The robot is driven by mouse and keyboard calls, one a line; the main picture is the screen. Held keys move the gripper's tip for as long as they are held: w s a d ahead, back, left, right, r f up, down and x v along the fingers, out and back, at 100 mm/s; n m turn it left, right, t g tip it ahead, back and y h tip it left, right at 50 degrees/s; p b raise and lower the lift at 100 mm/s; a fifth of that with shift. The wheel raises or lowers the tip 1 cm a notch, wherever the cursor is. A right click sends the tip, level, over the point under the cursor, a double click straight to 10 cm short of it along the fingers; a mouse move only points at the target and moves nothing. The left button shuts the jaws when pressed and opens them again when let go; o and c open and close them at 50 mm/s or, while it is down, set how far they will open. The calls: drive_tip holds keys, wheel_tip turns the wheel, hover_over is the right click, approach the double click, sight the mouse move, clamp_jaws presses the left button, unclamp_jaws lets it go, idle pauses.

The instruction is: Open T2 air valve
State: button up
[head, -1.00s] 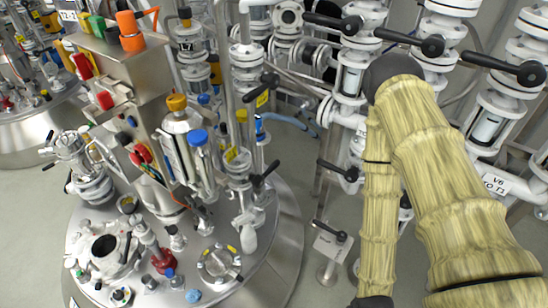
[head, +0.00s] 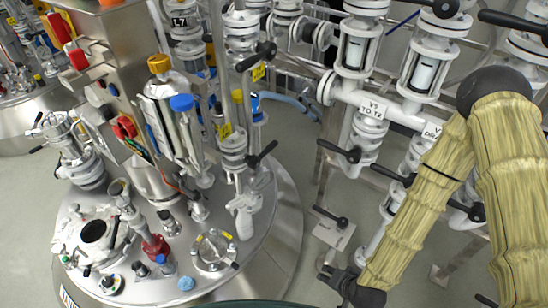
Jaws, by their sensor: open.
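My gripper (head: 328,272) is dark and sits low in the head view, right of the reactor vessel, at the end of my yellow-sleeved arm. It is open with nothing visible between its fingers. A black lever handle (head: 331,217) on a small plate stands just above it in the picture, apart from it. A black valve lever (head: 340,151) shows below that label. No label in view reads T2 air, so I cannot tell which lever is the T2 air valve.
A steel reactor vessel (head: 275,235) with many fittings fills the left and centre. A blue-capped cylinder (head: 181,104) and another black lever (head: 262,154) rise above it. White flanged pipes with sight glasses (head: 356,50) crowd the right. Grey floor shows between vessel and pipework.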

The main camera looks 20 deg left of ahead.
drive_tip(key=w+a+m+t+y+b, duration=0.2)
drive_tip(key=w+a+t+b, duration=0.15)
drive_tip(key=w+a, duration=0.5)
drive_tip(key=m+t+y+b, duration=0.2)
drive_tip(key=m+t+b, duration=0.8)
drive_tip(key=b, duration=0.1)
approach(271, 147)
drive_tip(key=shift+g+y, duration=0.3)
drive_tip(key=shift+g, duration=0.05)
drive_tip(key=x, duration=0.7)
drive_tip(key=p+x, duration=0.1)
drive_tip(key=x, duration=0.2)
drive_tip(key=shift+w+f, duration=0.3)
drive_tip(key=shift+w, duration=0.15)
